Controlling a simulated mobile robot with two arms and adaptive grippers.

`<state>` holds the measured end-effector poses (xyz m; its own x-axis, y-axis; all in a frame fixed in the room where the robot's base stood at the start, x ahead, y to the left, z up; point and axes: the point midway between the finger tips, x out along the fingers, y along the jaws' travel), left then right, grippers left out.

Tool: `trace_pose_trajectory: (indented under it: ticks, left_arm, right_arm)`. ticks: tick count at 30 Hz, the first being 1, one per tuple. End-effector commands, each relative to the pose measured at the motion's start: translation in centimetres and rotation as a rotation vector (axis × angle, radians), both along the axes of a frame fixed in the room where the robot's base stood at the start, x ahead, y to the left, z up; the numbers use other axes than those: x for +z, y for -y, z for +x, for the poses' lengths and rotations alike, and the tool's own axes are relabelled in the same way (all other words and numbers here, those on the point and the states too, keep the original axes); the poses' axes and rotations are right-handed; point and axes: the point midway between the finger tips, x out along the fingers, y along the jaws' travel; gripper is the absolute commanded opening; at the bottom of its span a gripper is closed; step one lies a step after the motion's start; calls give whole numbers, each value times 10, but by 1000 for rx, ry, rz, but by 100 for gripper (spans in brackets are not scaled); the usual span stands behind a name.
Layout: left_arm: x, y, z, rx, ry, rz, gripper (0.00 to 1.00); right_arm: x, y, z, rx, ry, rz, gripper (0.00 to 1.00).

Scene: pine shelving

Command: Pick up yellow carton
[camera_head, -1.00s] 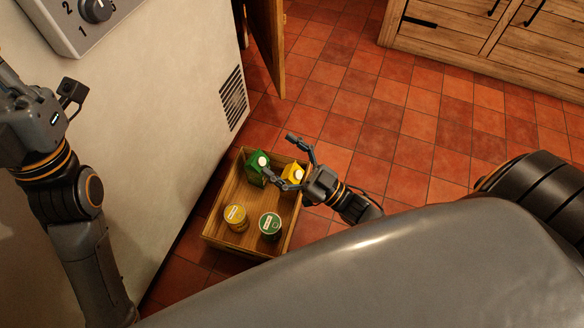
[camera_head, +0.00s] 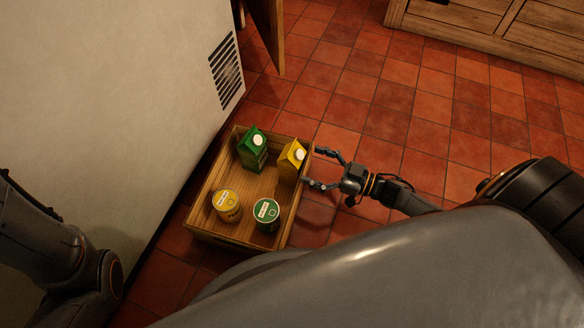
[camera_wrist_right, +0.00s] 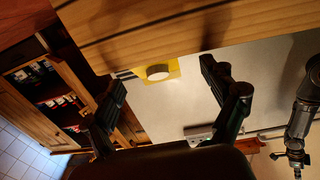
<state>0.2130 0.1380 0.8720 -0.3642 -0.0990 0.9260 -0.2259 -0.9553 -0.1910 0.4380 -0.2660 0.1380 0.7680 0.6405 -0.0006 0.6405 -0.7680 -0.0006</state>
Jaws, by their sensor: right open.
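The yellow carton (camera_head: 292,158) with a white cap stands in the far right corner of a wooden crate (camera_head: 222,238). My right gripper (camera_head: 312,168) is open and empty, just right of the carton at the crate's right wall, fingers pointing left toward it. In the right wrist view, the carton's yellow top (camera_wrist_right: 173,70) shows past the edge of a wooden plank, between the spread fingers (camera_wrist_right: 163,88); the rest is hidden. My left arm comes in at lower left of the head view, its gripper out of that picture. A grey arm part at the wrist view's right edge looks like mine.
A green carton (camera_head: 252,148) stands left of the yellow one. A yellow tub (camera_head: 227,205) and a green tub (camera_head: 266,213) stand nearer in the crate. A pale wall with a vent (camera_head: 226,70) is left. Tiled floor right of the crate is clear.

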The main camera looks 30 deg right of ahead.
Motion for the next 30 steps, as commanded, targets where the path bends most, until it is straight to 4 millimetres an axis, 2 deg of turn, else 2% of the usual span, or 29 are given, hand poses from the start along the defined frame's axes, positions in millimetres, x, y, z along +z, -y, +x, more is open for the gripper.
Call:
trace_pose_trajectory:
  ticks: [8, 16, 21, 27, 28, 30]
  left_arm:
    - [-13, 0, 0, 0, -1, 0, 0]
    - [-43, 0, 0, 0, 0, 0, 0]
    - [-47, 0, 0, 0, 0, 0, 0]
    - [-46, 0, 0, 0, 0, 0, 0]
    - [-46, 0, 0, 0, 0, 0, 0]
    - [-45, 0, 0, 0, 0, 0, 0]
  right_arm:
    - [-1, -14, 17, 1, 2, 1, 85]
    - [1, -31, 48, 2, 5, 0, 85]
    - [3, -38, 57, 0, 1, 0, 85]
    - [4, -39, 58, 0, 0, 0, 85]
    - [4, -39, 58, 0, 0, 0, 83]
    - [4, -39, 58, 0, 0, 0, 69]
